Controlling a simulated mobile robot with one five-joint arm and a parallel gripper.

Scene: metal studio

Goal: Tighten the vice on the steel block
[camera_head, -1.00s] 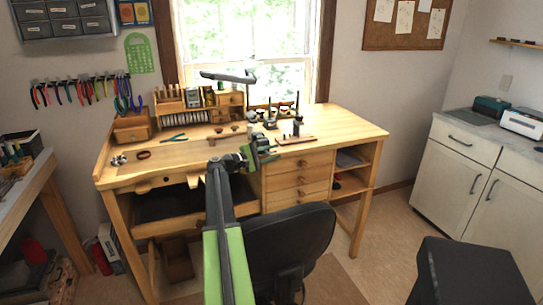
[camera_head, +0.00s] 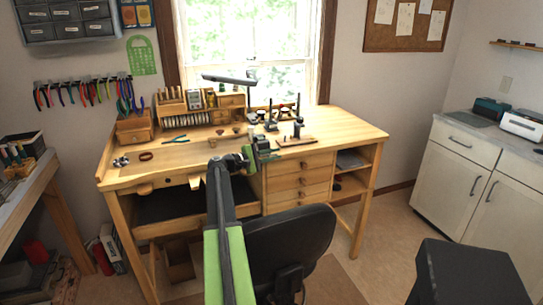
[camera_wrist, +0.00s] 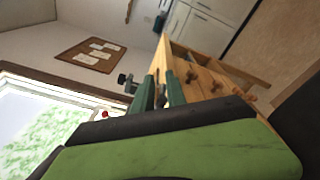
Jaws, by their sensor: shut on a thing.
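The green vice (camera_head: 262,146) is at the front edge of the wooden workbench, near its middle. In the wrist view, two dark green upright parts of the vice (camera_wrist: 176,89) show beyond my gripper, with a narrow gap between them. A dark screw knob sticks out on their left. My gripper (camera_head: 246,159) is against the near side of the vice, shut on its handle. The grip itself is hidden behind the black and green body in the wrist view. I cannot make out the steel block clearly.
The workbench (camera_head: 345,128) holds a small wooden rack (camera_head: 183,106), pliers (camera_head: 176,139) and small stands. Drawers (camera_head: 300,178) are below the vice on the right. A black chair (camera_head: 285,245) stands close to the right of my arm. A dark stool (camera_head: 470,275) is at the lower right.

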